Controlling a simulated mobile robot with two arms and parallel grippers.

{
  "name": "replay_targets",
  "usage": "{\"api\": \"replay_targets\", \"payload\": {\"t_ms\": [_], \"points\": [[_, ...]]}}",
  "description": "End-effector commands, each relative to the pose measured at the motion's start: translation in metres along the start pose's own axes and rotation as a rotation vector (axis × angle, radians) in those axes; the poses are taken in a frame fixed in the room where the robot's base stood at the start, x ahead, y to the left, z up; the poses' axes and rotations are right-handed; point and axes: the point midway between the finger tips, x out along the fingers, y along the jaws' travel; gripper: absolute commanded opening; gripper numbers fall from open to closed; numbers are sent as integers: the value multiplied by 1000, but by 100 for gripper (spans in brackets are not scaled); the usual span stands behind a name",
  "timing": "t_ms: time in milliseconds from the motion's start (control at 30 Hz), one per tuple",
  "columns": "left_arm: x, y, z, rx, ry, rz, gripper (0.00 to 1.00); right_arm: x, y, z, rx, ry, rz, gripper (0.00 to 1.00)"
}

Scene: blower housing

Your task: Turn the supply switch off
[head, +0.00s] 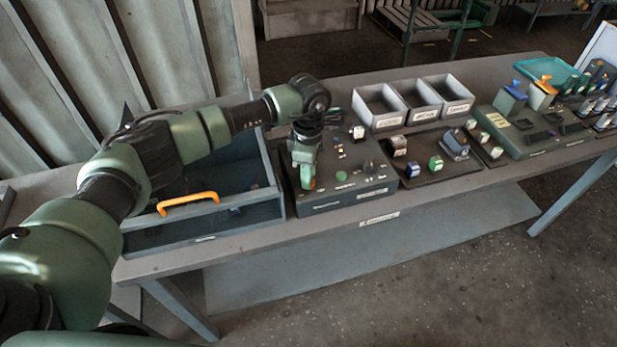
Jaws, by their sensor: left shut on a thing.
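My left arm reaches in from the left over the bench to a dark control box (345,195). My left gripper (308,183) points down at the left part of the box's top face. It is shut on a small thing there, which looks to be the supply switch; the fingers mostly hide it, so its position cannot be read. To the right on the same box are a green round part (341,175), a dark knob (369,167) and small light parts. My right gripper is not in view.
An open blue-grey drawer box with an orange handle (188,202) stands left of the control box. Three labelled grey bins (414,116) stand behind right. Further right are plates with small coloured blocks (436,164) and a green-grey fixture (540,145). The bench's front edge (430,209) is clear.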

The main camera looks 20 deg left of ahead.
Motion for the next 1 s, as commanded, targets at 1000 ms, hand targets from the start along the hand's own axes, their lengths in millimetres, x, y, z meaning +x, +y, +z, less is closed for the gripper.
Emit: {"api": "replay_targets", "payload": {"t_ms": [1000], "points": [[2, 1, -1, -959, 0, 4, 0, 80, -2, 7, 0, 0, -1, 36]]}}
